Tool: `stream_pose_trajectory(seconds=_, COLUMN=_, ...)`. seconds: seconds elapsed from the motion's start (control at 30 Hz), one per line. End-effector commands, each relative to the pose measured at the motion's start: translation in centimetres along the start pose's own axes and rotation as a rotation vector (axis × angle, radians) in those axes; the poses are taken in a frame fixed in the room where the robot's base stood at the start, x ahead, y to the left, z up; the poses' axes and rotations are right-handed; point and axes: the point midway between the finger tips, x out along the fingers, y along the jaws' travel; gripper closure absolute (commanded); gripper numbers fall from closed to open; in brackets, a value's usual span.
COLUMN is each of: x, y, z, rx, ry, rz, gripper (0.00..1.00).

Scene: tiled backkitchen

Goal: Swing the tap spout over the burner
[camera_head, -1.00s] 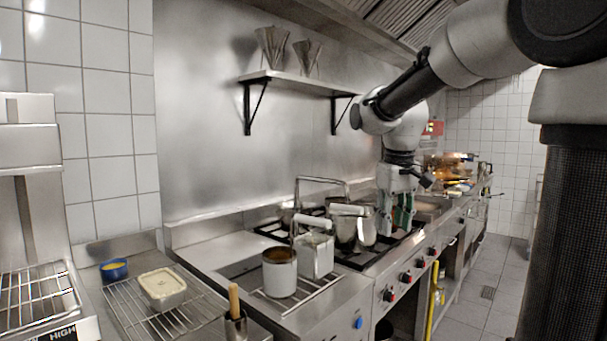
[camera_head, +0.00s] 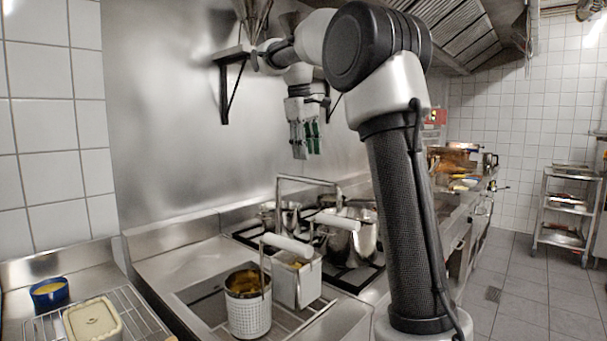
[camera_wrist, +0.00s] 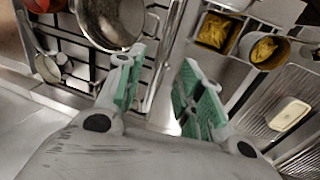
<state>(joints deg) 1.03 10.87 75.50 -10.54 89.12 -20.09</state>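The tap spout (camera_head: 308,181) is a thin bent metal pipe. It rises behind the fryer baskets and its horizontal run reaches right, toward the burner hob (camera_head: 357,276), where its end hangs near the pots. My gripper (camera_head: 305,153) points down above the spout, apart from it, with green-padded fingers. In the wrist view my gripper (camera_wrist: 160,75) has its fingers spread with nothing held between them. A long metal strip lies below the gap there; I cannot tell whether it is the spout.
A large steel pot (camera_head: 350,243) and a smaller pot (camera_head: 280,216) stand on the hob. A round fryer basket (camera_head: 248,315) and a square one (camera_head: 297,284) stand left of it. The wall shelf (camera_head: 233,53) is close to my arm.

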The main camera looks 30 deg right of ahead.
Motion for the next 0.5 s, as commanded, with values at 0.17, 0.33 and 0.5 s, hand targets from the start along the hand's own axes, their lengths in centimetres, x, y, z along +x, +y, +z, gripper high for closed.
stream_pose_trajectory(seconds=0.17, x=1.2, y=-0.1, z=0.3, rx=-0.022, ry=-0.010, rz=-0.004, gripper=0.63)
stream_pose_trajectory(seconds=0.33, x=4.1, y=-0.1, z=0.3, rx=-0.020, ry=-0.011, rz=-0.004, gripper=0.63)
stream_pose_trajectory(seconds=0.5, x=6.6, y=-0.1, z=0.3, rx=-0.021, ry=-0.010, rz=-0.004, gripper=0.63)
